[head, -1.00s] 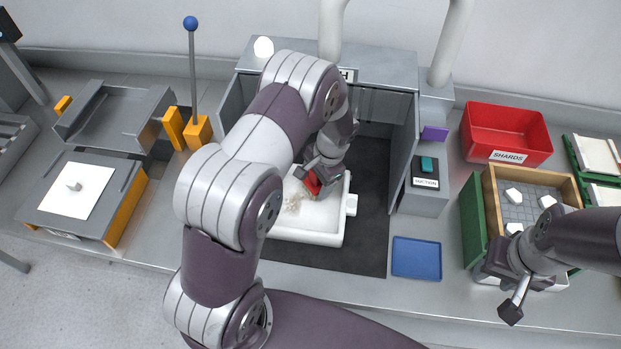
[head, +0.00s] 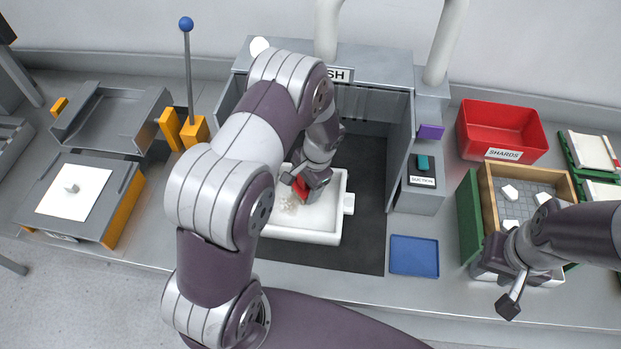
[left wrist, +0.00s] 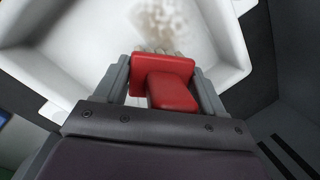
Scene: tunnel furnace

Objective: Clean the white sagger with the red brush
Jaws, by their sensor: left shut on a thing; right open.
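The white sagger (head: 318,222) is a shallow tray with a side tab, lying on the dark mat inside the open-fronted grey booth. It also fills much of the left wrist view (left wrist: 60,45). A brownish-grey dust patch (head: 290,203) lies on its floor, and it also shows in the left wrist view (left wrist: 165,22). My left gripper (head: 306,184) is shut on the red brush (left wrist: 172,85), over the sagger's interior. Pale bristles show at the brush's far edge; whether they touch the floor is unclear. My right gripper (head: 508,290) is open and empty, in front of the wooden-framed box at right.
A suction box (head: 422,180) with a teal switch stands right of the booth. A blue tray (head: 414,256) lies in front of it. A red shards bin (head: 500,132) and a wooden-framed box (head: 490,205) with white pieces stand right. Grey fixtures (head: 110,120) stand left.

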